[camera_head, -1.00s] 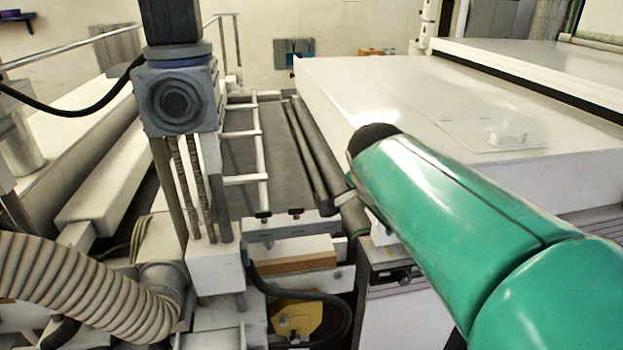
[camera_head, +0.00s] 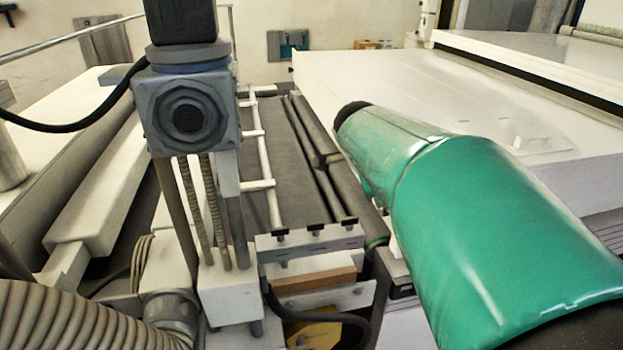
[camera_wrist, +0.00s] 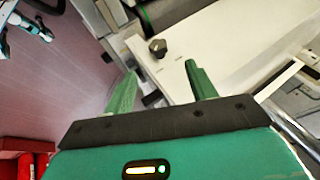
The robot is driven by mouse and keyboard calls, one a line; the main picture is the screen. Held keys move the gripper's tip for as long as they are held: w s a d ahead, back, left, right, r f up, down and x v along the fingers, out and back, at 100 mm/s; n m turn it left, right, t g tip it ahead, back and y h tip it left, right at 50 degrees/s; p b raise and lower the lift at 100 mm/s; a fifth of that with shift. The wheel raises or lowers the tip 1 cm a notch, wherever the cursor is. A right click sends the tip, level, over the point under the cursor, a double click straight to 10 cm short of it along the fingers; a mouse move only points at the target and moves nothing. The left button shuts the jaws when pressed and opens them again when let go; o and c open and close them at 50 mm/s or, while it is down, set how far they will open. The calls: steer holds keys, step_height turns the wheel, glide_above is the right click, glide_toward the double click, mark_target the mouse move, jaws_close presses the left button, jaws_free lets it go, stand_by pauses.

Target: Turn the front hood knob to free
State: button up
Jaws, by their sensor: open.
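In the wrist view a small dark knob (camera_wrist: 158,47) stands on a white panel (camera_wrist: 210,45). It shows just beyond my gripper (camera_wrist: 161,67), roughly between the directions of the two green fingertips. The fingers are spread apart with nothing between them, and do not appear to touch the knob. Two small dark marks lie on the panel near the knob. Whether the knob is at free cannot be told. In the head view my green arm reaches in from the right, and its end is hidden. I cannot pick out the same knob there.
In the head view a wide white hood (camera_head: 420,90) fills the right. A pale bar with black clips (camera_head: 310,243) crosses the middle, beside dark rollers (camera_head: 305,140). A grey post with a round-faced block (camera_head: 188,115) stands at left, and a ribbed hose (camera_head: 70,320) lies front left.

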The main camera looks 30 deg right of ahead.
steer(key=x, duration=1.1)
steer(key=shift+s+d+f, duration=0.3)
steer(key=shift+d+f, duration=0.05)
steer(key=shift+w, duration=0.1)
steer(key=c, duration=1)
